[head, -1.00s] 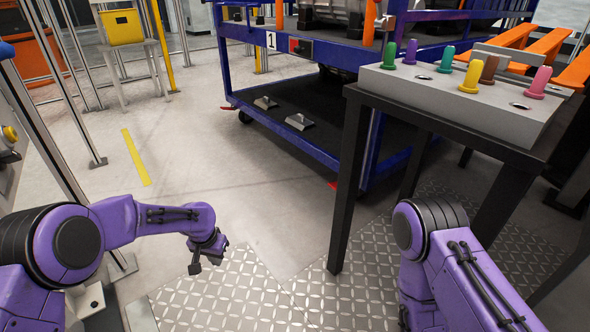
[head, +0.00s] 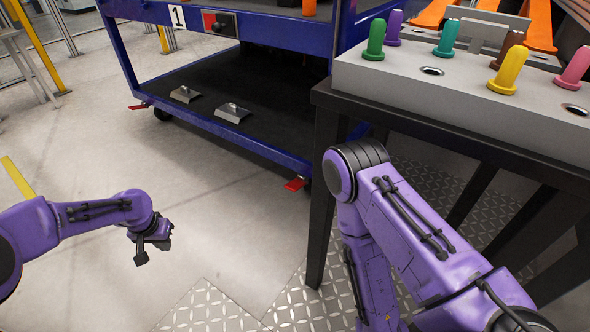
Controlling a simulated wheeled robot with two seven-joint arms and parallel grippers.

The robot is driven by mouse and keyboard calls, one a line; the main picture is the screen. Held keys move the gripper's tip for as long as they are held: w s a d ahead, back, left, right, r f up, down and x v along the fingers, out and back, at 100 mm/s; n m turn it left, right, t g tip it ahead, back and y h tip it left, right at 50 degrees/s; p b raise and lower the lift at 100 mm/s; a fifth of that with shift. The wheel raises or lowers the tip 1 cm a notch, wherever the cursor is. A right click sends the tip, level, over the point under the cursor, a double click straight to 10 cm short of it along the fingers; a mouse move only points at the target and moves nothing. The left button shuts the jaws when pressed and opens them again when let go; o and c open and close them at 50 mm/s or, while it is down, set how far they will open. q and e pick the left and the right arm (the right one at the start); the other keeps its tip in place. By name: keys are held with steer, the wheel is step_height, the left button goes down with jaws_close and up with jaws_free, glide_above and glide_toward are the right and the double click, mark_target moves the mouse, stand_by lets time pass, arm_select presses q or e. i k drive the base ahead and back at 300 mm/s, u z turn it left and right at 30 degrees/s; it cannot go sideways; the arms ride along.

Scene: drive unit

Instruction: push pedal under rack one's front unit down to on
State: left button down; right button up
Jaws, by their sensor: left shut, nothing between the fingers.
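Rack one is a blue frame (head: 268,36) with a "1" plate (head: 177,17) on its upper beam. Two small grey pedals lie on its dark lower shelf, a left one (head: 185,94) and a right one (head: 232,113). The units above are mostly cut off by the top edge, so I cannot tell which pedal belongs to the front unit. My left gripper (head: 143,255) is shut and empty over the bare floor, nearer to me than the rack and apart from both pedals. My right arm shows at right, but its gripper is out of view.
A grey panel with coloured pegs (head: 440,105) stands on a black-legged table (head: 326,190) at right, close to my right arm. Red caster levers (head: 295,184) stick out below the rack. The floor (head: 220,215) before the rack is clear.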

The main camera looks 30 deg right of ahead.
mark_target(294, 186)
steer(key=z, duration=0.6)
steer(key=i, duration=0.85)
steer(key=z, duration=0.65)
